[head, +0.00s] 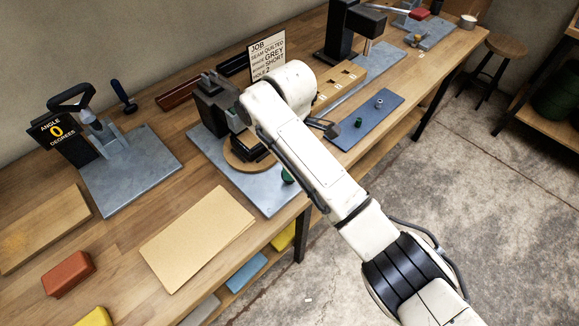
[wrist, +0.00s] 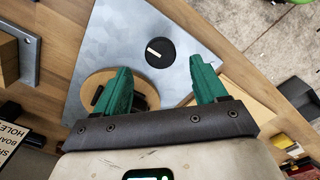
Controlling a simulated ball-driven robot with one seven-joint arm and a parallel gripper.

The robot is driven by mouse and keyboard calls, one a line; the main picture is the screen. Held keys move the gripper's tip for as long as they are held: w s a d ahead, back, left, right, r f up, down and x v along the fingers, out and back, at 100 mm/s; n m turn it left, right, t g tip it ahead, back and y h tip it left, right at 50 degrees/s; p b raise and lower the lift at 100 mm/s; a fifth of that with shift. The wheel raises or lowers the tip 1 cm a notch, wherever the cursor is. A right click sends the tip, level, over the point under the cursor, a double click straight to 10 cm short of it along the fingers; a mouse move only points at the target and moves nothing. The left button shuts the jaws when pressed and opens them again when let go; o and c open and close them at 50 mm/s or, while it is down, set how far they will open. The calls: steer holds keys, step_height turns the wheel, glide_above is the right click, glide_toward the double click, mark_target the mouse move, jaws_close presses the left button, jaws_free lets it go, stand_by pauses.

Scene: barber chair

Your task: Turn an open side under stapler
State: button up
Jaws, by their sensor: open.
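The stapler (head: 210,105), a dark upright machine, stands at the back of a grey metal plate (head: 265,199). In front of it is a round wooden turntable (head: 236,160) bearing a dark boxy piece (head: 250,146), partly hidden by my arm. In the wrist view the turntable (wrist: 84,92) shows behind the left finger, with dark parts on it. My gripper (wrist: 160,65) has two green fingers spread wide over the plate, nothing between them. In the head view my arm hides most of the gripper. I cannot tell which sides of the piece are open.
A black disc with a white mark (wrist: 160,52) lies on the plate. A tan board (head: 198,238) is at the front left, a blue mat (head: 368,118) at the right. A job sign (head: 266,55) stands behind. An angle fixture with a "0 degrees" display (head: 56,131) is at the left.

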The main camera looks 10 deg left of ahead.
step_height(320, 180, up, 6)
steer(key=shift+b, duration=0.3)
stand_by(0.3)
steer(key=s+d+f+m+y, duration=0.3)
steer(key=s+d+f+m, duration=0.6)
steer(key=s+d+f, duration=0.5)
steer(key=s+d+f+m+t+h, duration=0.1)
steer(key=s+d+f+m+h, duration=0.1)
steer(key=s+d+m, duration=0.9)
steer(key=s+d+h, duration=0.1)
steer(key=s+d, duration=0.7)
steer(key=s, duration=0.2)
steer(key=shift+d+f, duration=0.2)
steer(key=shift+f, duration=0.2)
